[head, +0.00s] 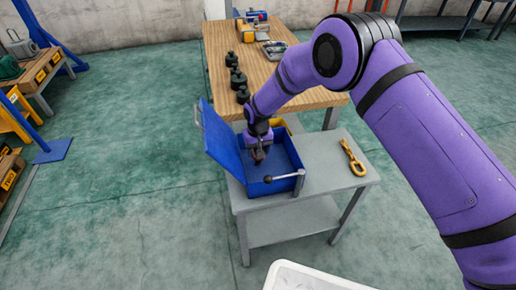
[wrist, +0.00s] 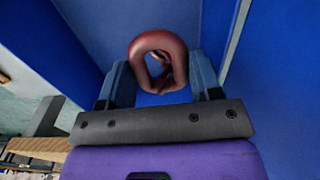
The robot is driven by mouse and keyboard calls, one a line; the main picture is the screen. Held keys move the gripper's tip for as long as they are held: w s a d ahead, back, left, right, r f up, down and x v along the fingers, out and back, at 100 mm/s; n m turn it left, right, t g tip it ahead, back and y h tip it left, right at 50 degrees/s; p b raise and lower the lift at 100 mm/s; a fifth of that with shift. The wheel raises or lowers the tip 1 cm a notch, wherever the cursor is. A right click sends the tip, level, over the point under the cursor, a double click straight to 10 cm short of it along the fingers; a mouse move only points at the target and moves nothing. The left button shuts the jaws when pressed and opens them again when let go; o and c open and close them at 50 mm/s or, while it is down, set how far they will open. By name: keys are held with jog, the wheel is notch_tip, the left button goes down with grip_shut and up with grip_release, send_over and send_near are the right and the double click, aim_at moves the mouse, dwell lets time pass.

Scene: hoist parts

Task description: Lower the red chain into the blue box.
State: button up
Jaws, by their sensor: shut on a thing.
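The blue box (head: 286,183) stands on a small grey table with its lid (head: 222,142) tilted open to the left. My gripper (head: 259,156) is over the box's open inside, pointing down. In the wrist view my gripper (wrist: 162,85) is shut on the red chain (wrist: 158,48), and a rounded red link shows between and beyond the fingers. Blue box walls (wrist: 265,75) surround it in that view. In the head view only a small dark red bit of the chain shows below the fingers. The chain's lower end is hidden, and I cannot tell whether it touches the box floor.
A yellow hook-like part (head: 353,158) lies on the grey table (head: 325,150) right of the box. A metal rod with a ball end (head: 284,178) is at the box's front edge. Behind, a wooden bench (head: 285,92) holds black weights (head: 238,78) and tools.

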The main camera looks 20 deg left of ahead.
jog(key=o, duration=1.5)
jog(key=shift+o, duration=0.2)
notch_tip(320, 180, up, 11)
